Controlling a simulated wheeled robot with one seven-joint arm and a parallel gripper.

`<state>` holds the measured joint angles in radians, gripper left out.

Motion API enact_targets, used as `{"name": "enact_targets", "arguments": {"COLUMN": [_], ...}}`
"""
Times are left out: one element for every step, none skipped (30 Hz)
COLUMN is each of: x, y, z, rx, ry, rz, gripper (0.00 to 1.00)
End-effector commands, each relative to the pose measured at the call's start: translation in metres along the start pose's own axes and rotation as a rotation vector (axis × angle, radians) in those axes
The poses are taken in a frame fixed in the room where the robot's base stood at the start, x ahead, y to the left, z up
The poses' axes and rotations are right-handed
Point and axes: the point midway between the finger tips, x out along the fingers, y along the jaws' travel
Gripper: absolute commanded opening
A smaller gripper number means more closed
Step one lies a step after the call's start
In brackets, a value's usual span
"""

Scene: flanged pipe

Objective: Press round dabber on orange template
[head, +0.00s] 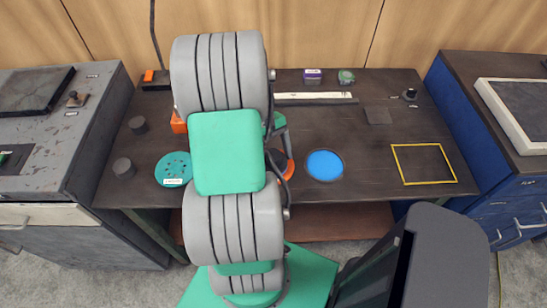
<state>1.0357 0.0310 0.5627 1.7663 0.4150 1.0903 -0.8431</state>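My arm fills the middle of the head view and hides part of the table behind it; my gripper is not visible. A ring with an orange edge (289,166) lies on the dark table, partly hidden by my arm; it may be the orange template. No round dabber can be made out for certain. A small dark knobbed piece (410,94) stands at the table's back right, and another knobbed piece (77,99) stands on the grey bench at left. Either may be the dabber.
An orange block (178,122) shows beside my arm. A blue cabinet (500,205) stands at right.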

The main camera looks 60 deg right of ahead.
Motion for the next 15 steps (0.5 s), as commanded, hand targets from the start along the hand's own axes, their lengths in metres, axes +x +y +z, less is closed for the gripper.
{"name": "enact_targets", "arguments": {"x": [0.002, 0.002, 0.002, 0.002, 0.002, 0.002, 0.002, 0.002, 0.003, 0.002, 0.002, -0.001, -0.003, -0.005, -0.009], "y": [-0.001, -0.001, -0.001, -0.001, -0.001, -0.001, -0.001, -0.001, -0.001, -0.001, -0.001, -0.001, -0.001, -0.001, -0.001], "z": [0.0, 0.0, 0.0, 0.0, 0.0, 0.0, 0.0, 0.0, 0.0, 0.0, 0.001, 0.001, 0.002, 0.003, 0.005], "rx": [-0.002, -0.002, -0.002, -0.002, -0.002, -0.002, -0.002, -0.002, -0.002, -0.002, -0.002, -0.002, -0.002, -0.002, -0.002], "ry": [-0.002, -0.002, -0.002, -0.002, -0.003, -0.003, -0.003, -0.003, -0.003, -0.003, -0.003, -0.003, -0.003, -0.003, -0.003], "rz": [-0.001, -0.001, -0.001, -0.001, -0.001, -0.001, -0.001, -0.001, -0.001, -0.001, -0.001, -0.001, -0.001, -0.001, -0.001], "gripper": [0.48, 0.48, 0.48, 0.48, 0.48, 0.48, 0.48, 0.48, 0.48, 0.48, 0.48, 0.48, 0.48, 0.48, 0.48]}}
